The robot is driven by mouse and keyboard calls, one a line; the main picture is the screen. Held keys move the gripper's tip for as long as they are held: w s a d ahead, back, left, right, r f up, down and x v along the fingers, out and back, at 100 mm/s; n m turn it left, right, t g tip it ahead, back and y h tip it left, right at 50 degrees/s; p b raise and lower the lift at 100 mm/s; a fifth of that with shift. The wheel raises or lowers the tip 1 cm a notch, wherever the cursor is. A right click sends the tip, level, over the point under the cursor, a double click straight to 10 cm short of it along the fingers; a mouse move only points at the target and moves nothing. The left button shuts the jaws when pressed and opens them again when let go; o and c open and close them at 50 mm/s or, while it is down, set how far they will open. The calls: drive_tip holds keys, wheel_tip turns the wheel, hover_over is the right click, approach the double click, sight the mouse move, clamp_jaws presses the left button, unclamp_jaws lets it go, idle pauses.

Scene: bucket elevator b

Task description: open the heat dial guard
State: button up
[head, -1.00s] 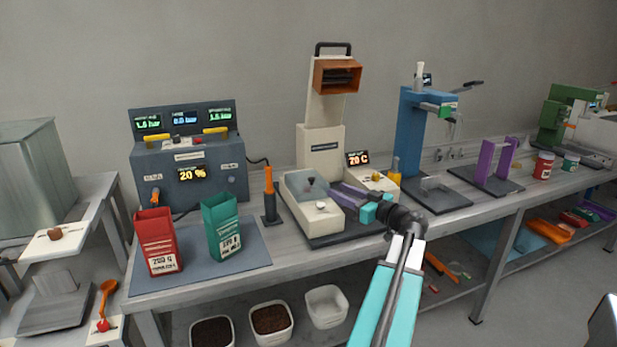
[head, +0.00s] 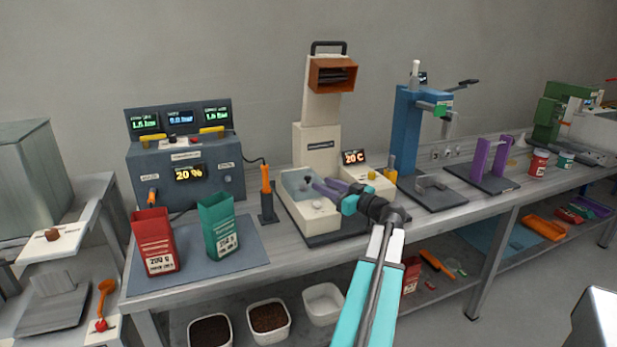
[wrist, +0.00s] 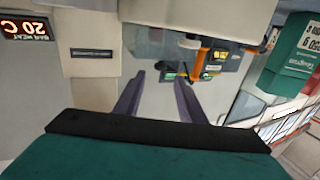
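The cream sealing machine (head: 317,150) stands mid-bench, with a "20 C" display (head: 354,157) at its right. A see-through pale cover (head: 292,180), apparently the heat dial guard, sits low at the left of its base, with a small dark knob (head: 308,181) by it. My gripper (head: 318,186) reaches in from the right, its purple fingers at the cover's right side. In the wrist view the fingers (wrist: 157,92) are apart, with a pale, see-through surface between and beyond them. I cannot tell whether they touch the cover.
An orange-handled tool (head: 266,190) stands in a holder left of the machine. Red (head: 153,240) and green (head: 218,228) pouches stand on a grey mat. A blue press (head: 407,140) and a purple stand (head: 490,160) are to the right. Bins (head: 269,318) stand below the bench.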

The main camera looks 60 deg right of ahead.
sight(310, 178)
drive_tip(key=p+x, duration=0.1)
drive_tip(key=x, duration=0.7)
drive_tip(key=shift+w, duration=0.35)
clamp_jaws()
